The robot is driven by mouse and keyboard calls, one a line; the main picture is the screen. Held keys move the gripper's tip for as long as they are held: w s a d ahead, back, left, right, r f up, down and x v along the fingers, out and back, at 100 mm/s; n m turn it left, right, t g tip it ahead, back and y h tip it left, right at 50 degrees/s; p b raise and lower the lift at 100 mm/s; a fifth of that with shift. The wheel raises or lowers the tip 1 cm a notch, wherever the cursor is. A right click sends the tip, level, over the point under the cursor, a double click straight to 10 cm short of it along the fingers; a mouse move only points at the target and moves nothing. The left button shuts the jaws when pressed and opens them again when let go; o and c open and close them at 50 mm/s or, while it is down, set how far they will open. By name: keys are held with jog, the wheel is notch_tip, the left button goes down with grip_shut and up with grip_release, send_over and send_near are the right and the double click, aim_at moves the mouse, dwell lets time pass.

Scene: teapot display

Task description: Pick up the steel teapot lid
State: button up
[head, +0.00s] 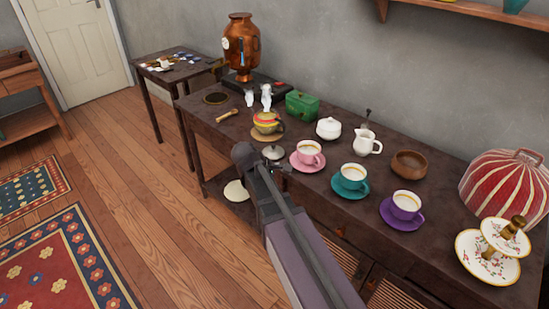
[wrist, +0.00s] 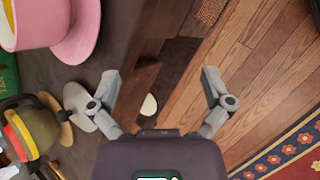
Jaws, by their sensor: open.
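The steel teapot lid (head: 273,152) is a small grey disc with a dark knob, lying near the front edge of the dark table. In the wrist view the grey disc (wrist: 76,100) shows at the left, partly covered by my left-hand finger. My gripper (wrist: 161,74) is open, with nothing between its fingers. The table's front edge and the floor show beyond the gap, so the lid is outside it. In the head view my gripper is just in front of the lid; the arm hides much of it.
A pink cup on a saucer (head: 307,155) stands right of the lid. Teal (head: 350,179) and purple (head: 403,206) cups line the front. A pale round thing (head: 235,191) lies lower, below the table top. Wooden floor (head: 165,180) is open at left.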

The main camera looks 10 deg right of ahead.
jog(key=w+a+r+n+t+h+b, duration=0.1)
jog(key=w+a+n+t+h+b, duration=0.15)
jog(key=w+a+n, duration=0.35)
jog(key=n+t+h+b, duration=0.2)
jog(key=n+h, duration=0.1)
jog(key=n, duration=0.2)
send_near(272, 149)
jog(key=a, duration=0.1)
jog(key=shift+a, duration=0.2)
jog(key=shift+h, duration=0.25)
jog(key=b+x, duration=0.2)
jog(key=x, duration=0.5)
jog(key=shift+w+d+f, duration=0.1)
jog(key=shift+d+f, duration=0.2)
jog(key=shift+w+d, duration=0.15)
jog(key=shift+d, duration=0.25)
jog(key=shift+d+f, duration=0.1)
jog(key=shift+b+x, duration=0.85)
jog(key=shift+x, duration=1.7)
